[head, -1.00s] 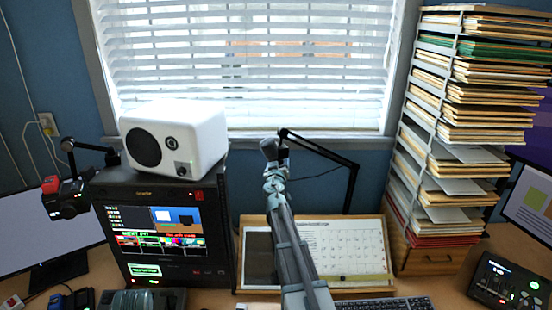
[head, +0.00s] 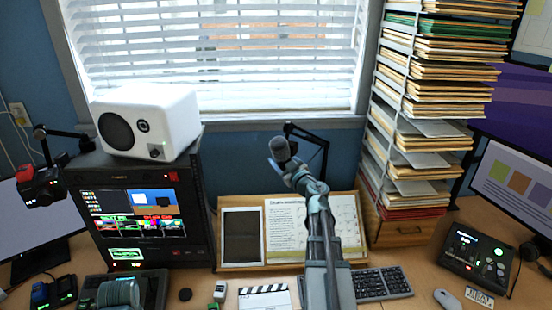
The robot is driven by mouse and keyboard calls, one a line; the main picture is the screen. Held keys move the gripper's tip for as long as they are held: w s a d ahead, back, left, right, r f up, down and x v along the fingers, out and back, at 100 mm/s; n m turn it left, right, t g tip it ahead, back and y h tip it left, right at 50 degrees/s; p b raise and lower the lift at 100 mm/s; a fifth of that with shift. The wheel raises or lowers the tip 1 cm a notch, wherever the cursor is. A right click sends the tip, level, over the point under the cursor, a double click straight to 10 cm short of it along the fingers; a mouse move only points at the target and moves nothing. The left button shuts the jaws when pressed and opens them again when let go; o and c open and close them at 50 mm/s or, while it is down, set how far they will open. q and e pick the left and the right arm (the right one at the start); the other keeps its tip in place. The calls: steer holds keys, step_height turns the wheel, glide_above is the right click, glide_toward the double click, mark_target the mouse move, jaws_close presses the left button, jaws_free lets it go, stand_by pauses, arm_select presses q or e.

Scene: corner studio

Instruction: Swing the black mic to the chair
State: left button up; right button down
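The black mic (head: 280,148), with a dark grey rounded head, hangs at the end of a thin black boom arm (head: 305,133) in front of the window. My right gripper (head: 285,166) is at the mic from below and appears shut on it; the fingertips are small and partly hidden. My arm reaches up from the bottom of the view, across the desk. No chair is in view.
A white speaker (head: 147,120) stands on a monitor unit (head: 122,264) at left. A red-black device (head: 42,185) hangs on another boom at far left. A tall paper rack (head: 374,150) stands right of the mic. A tablet (head: 242,236), keyboard (head: 383,283) and clapperboard (head: 265,296) lie below.

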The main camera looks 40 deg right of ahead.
steer(key=s+d+b, duration=0.1)
steer(key=s+d, duration=0.2)
steer(key=s, duration=0.2)
steer(key=s+d+t+b, duration=0.1)
steer(key=s+d, duration=0.2)
steer(key=s, duration=0.3)
steer(key=shift+m, duration=0.4)
steer(key=shift+s+f, duration=0.1)
steer(key=shift+a, duration=0.1)
steer(key=shift+c, duration=1.7)
jaws_free()
steer(key=shift+o, duration=1.2)
steer(key=shift+s, duration=0.1)
